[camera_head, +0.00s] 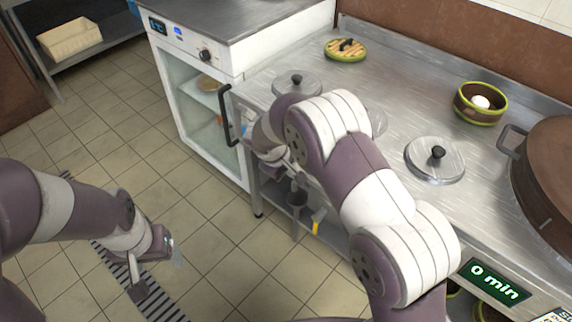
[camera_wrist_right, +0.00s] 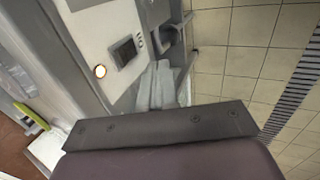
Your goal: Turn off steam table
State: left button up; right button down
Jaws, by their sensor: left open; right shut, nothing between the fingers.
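The steam table (camera_head: 390,110) is a steel counter with round lids set in its top, running across the right half of the head view. My right arm reaches over it, and my right gripper (camera_head: 296,178) is at its front edge, partly hidden by the arm. In the right wrist view, the pale fingers (camera_wrist_right: 160,85) are shut and empty, close to a grey front panel. Whether the fingers touch the panel cannot be told. My left gripper (camera_head: 160,268) is open and empty over the floor.
A white glass-door cabinet (camera_head: 210,125) with a knob (camera_head: 205,55) and black handle (camera_head: 228,115) stands left of the counter. A large brown pot (camera_head: 545,180) and a green "0 min" display (camera_head: 495,282) are at right. The tiled floor (camera_head: 120,130) is clear.

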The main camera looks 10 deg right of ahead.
jog(key=w+d+f, duration=0.2)
jog(key=w+d, duration=0.1)
jog(key=d, duration=0.1)
jog(key=shift+w+d+f, duration=0.15)
jog(key=shift+f, duration=0.15)
jog(key=shift+w+d+r, duration=0.15)
jog(key=shift+w+d, duration=0.1)
jog(key=shift+d, duration=0.05)
jog(key=shift+r, duration=0.1)
